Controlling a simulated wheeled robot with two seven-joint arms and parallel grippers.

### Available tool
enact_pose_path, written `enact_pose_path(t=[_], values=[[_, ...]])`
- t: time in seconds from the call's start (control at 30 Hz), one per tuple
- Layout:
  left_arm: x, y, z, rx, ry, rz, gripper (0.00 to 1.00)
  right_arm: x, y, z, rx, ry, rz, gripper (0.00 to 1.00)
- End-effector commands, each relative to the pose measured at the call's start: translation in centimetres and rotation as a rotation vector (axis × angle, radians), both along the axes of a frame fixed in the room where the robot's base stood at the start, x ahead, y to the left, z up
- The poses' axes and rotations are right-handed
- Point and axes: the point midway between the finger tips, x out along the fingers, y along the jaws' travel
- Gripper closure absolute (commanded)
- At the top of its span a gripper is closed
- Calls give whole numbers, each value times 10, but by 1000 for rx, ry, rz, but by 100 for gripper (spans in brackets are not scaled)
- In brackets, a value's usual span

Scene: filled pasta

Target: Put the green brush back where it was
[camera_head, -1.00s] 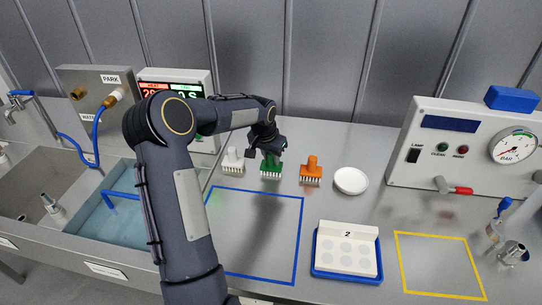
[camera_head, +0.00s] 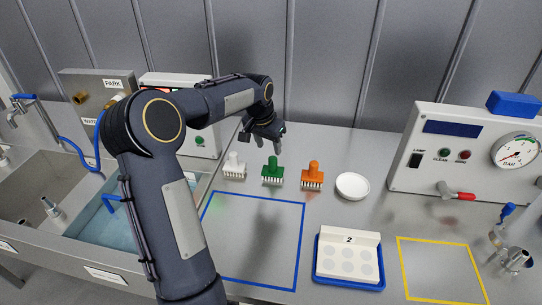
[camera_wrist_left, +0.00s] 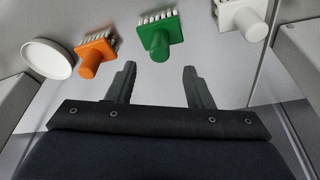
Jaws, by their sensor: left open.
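The green brush (camera_head: 272,173) stands upright, bristles down, on the steel counter, between the white brush (camera_head: 234,167) and the orange brush (camera_head: 312,175). In the left wrist view the green brush (camera_wrist_left: 158,38) lies beyond the fingertips, apart from them. My left gripper (camera_head: 266,143) is open and empty, above and behind the green brush. It also shows in the left wrist view (camera_wrist_left: 157,70) with its two fingers spread. My right gripper is not in view.
A white dish (camera_head: 352,186) stands right of the orange brush. A blue tray (camera_head: 348,282) with a white block marked 2 sits in front. A blue outlined square (camera_head: 298,245) and a yellow one (camera_head: 484,290) are on the counter. A sink basin (camera_head: 85,238) is at left.

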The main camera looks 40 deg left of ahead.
Motion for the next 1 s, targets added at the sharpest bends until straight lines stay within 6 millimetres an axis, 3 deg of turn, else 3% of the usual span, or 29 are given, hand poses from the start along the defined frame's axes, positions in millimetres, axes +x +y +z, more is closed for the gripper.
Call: enact_pose_path(t=[0.2, 0.4, 0.47, 0.57, 0.67, 0.77, 0.9, 1.0], values=[[-8, -1, 29, 0, -2, 0, 53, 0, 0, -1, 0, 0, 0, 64], [-11, -3, 36, -1, 0, -2, 53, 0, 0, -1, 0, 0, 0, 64], [-14, -10, 41, 0, -6, -9, 53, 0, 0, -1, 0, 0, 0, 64], [-33, -39, 56, 0, -23, -29, 53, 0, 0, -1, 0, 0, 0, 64], [-72, -83, 72, -15, -55, -47, 53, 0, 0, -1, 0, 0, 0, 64], [-126, -130, 77, -62, -99, -51, 53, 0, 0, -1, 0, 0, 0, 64], [-198, -182, 60, -170, -161, -39, 53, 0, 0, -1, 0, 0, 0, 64], [-237, -210, 42, -254, -196, -30, 53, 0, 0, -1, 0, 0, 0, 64]])
